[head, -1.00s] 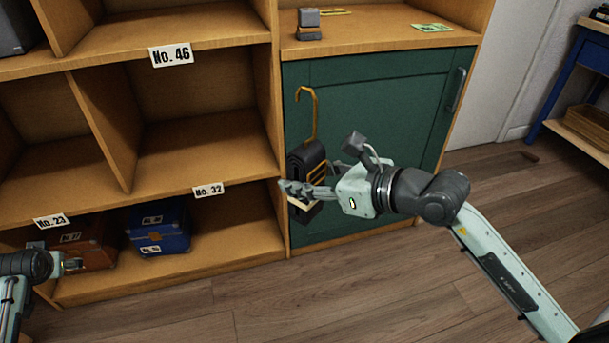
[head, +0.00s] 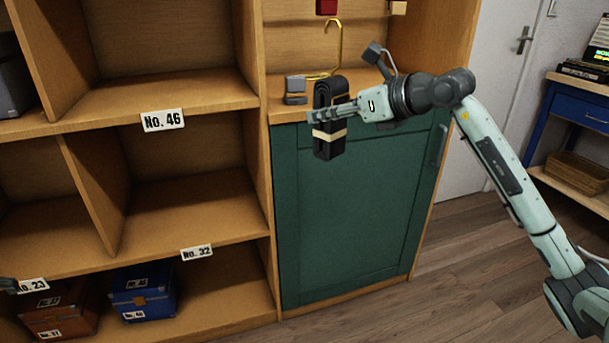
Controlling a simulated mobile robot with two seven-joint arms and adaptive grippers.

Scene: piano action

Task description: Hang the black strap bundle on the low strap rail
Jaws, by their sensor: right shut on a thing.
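The black strap bundle (head: 329,147) hangs upright, wrapped with a pale band and topped by a yellow hook (head: 339,42). My right gripper (head: 324,115) is shut on the bundle and holds it in front of the upper edge of the green cabinet door. The hook rises above the gripper in front of the counter niche and appears free. I cannot make out the low strap rail in this view.
The wooden counter (head: 287,114) above the green door (head: 350,215) carries a small grey object (head: 295,88). A red item (head: 326,6) and a tan item (head: 398,7) show at the top of the niche. Open shelves stand to the left, with a blue box (head: 143,292) and a brown box (head: 58,310) low down.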

